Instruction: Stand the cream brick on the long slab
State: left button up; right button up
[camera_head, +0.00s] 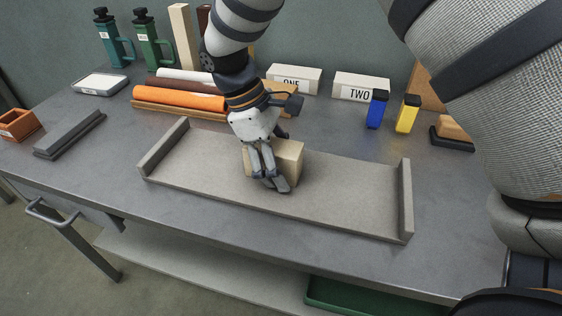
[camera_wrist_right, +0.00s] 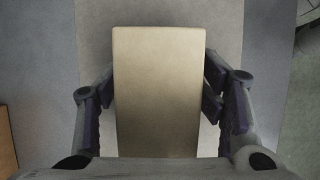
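The cream brick (camera_head: 289,158) is at the middle of the long slab (camera_head: 340,195), a grey board with a raised lip at each short end. My left gripper is not in view.
Orange (camera_head: 180,98) and white rolls lie behind the slab. White blocks marked ONE (camera_head: 293,80) and TWO (camera_head: 361,87), plus blue (camera_head: 376,110) and yellow (camera_head: 407,115) bottles, stand at the back. A dark grey bar (camera_head: 70,133) lies left. The slab is bare on both sides of the brick.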

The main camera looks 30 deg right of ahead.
jog(key=v, duration=1.2)
jog(key=shift+r+b, duration=0.3)
jog(key=shift+r, duration=0.15)
jog(key=shift+f, duration=0.1)
